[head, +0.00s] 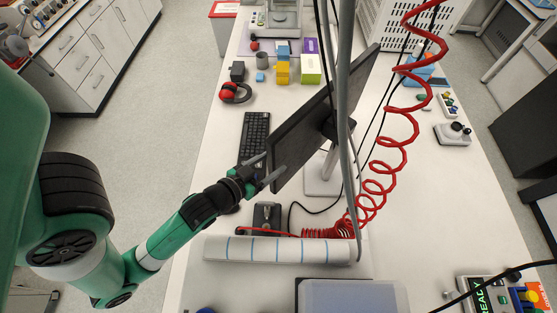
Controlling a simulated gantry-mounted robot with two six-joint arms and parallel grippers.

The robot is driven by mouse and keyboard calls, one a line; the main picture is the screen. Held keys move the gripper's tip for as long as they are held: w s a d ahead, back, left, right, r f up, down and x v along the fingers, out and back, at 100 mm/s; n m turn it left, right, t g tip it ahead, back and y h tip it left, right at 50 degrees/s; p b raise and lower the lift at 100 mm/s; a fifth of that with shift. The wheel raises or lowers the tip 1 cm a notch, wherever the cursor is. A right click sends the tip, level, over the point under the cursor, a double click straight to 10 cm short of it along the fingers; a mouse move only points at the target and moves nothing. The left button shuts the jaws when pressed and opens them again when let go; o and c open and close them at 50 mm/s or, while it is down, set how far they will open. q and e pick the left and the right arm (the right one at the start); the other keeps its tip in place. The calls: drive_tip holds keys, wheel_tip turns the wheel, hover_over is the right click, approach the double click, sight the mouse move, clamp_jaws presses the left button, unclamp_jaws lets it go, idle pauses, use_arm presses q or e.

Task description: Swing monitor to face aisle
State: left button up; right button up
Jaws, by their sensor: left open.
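The monitor (315,124) is a dark, thin screen on a pale stand (323,172), set on the white bench. It stands at a slant, its near end at the lower left and its far end at the upper right. My left gripper (268,168) comes in from the lower left and is open at the monitor's near edge. One finger shows on the left of that edge and the other overlaps its lower part. I cannot tell whether they touch it. My right gripper is not in view.
A keyboard (254,139) lies left of the monitor. A coiled red hose (378,187) and cables hang close on its right. A white roll (278,249) and a bin (352,296) lie in front. Red ear muffs (235,93) and coloured blocks (283,72) stand behind. The floor aisle (150,120) is clear at left.

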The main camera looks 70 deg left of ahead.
use_arm(q)
drive_tip(key=x, duration=0.4)
drive_tip(key=shift+w+r, duration=0.1)
drive_tip(key=shift+r, duration=0.05)
clamp_jaws()
idle(1.2)
